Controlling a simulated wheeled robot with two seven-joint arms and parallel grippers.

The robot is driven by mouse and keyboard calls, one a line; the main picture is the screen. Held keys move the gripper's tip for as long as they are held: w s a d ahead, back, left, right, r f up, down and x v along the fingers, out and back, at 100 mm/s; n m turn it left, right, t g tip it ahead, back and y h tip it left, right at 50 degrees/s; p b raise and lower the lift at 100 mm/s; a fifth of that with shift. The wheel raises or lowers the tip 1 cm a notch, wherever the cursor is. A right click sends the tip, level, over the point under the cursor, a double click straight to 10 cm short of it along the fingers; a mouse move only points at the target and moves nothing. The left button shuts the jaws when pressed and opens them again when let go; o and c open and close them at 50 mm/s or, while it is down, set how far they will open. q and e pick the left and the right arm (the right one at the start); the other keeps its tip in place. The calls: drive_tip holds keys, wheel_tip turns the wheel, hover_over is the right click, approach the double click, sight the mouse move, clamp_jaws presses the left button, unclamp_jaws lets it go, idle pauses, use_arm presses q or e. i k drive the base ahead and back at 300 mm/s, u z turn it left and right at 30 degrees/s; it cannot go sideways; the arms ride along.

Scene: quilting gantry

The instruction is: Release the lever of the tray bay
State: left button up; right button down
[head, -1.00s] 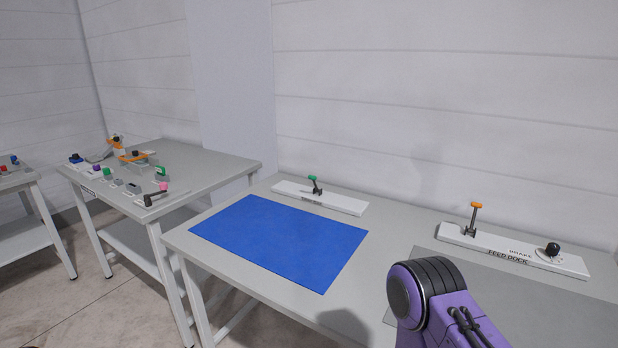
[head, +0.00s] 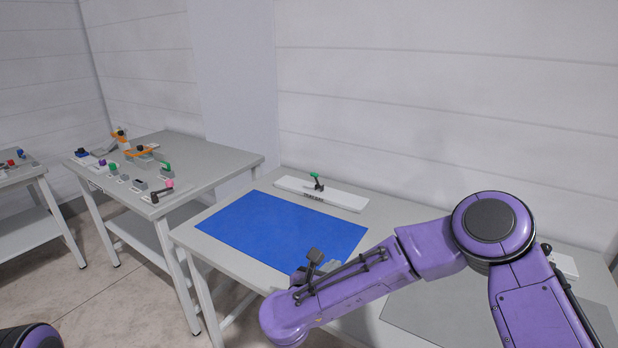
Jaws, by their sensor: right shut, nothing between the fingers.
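The lever with a green handle (head: 316,179) stands on a white plate (head: 348,200) at the back of the near table, behind the blue mat (head: 265,225). Small lettering on the plate's front edge seems to read tray bay. My right arm reaches in from the right, over the mat's near right corner. My right gripper (head: 322,262) shows partly behind my forearm; it is shut and empty, in front of the lever and well apart from it. Of my left arm only a purple part shows at the bottom left corner; its gripper is out of view.
A grey mat (head: 425,318) lies on the right, with a white plate (head: 565,264) behind it mostly hidden by my right arm. A second table (head: 215,156) at left carries several small fixtures. The wall stands close behind the near table.

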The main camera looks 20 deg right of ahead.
sight(315, 175)
drive_tip(key=i, duration=1.5)
